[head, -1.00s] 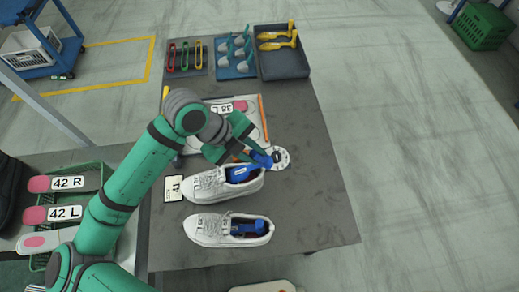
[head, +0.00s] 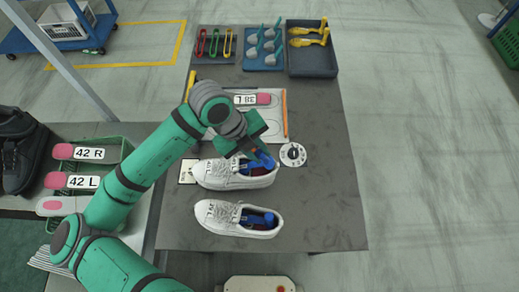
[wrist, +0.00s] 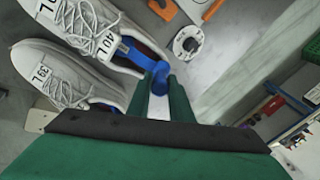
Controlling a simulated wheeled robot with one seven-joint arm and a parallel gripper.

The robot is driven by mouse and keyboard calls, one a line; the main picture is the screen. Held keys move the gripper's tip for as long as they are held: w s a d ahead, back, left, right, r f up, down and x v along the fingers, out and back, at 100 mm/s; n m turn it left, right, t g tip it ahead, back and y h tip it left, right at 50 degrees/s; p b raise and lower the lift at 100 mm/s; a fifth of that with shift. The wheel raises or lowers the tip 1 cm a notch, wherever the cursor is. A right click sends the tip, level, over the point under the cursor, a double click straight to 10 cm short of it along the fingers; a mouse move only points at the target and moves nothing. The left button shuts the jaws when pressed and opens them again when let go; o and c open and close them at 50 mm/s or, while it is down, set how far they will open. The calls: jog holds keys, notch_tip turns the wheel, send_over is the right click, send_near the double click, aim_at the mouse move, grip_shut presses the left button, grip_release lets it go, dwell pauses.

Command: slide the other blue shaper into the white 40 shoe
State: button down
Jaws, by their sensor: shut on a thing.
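Two white lace-up shoes lie side by side on the grey table, the farther shoe (head: 212,172) and the nearer shoe (head: 213,213). My gripper (head: 256,152) is shut on a blue shaper (head: 265,160) at the heel end of the farther shoe. In the wrist view the held shaper (wrist: 135,53) reaches from my gripper (wrist: 160,88) into the opening of a shoe tagged 40 (wrist: 85,38). Its front part is hidden inside. Another blue shaper (head: 261,219) sits in the nearer shoe. A second shoe (wrist: 75,97) shows at left in the wrist view.
A round white dial (head: 293,154) lies just right of the farther shoe. A board with an orange bar (head: 285,115) lies behind. Trays with grey-teal shapers (head: 264,63) and yellow shapers (head: 306,67) stand at the back. The table's right side is clear.

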aim_at(266, 157)
jog(key=shift+d+f+y, duration=0.35)
jog(key=shift+f+y, duration=0.3)
jog(key=shift+f, duration=0.3)
jog(key=shift+d+f+y, duration=0.35)
jog(key=shift+f+y, duration=0.25)
jog(key=shift+f, duration=0.3)
jog(key=shift+d+f+y, duration=0.35)
jog(key=shift+f+y, duration=0.3)
jog(key=shift+f, duration=0.3)
jog(key=c, duration=1.5)
grip_release()
jog(key=shift+r, duration=0.15)
jog(key=shift+r, duration=1.35)
jog(key=shift+r, duration=3.5)
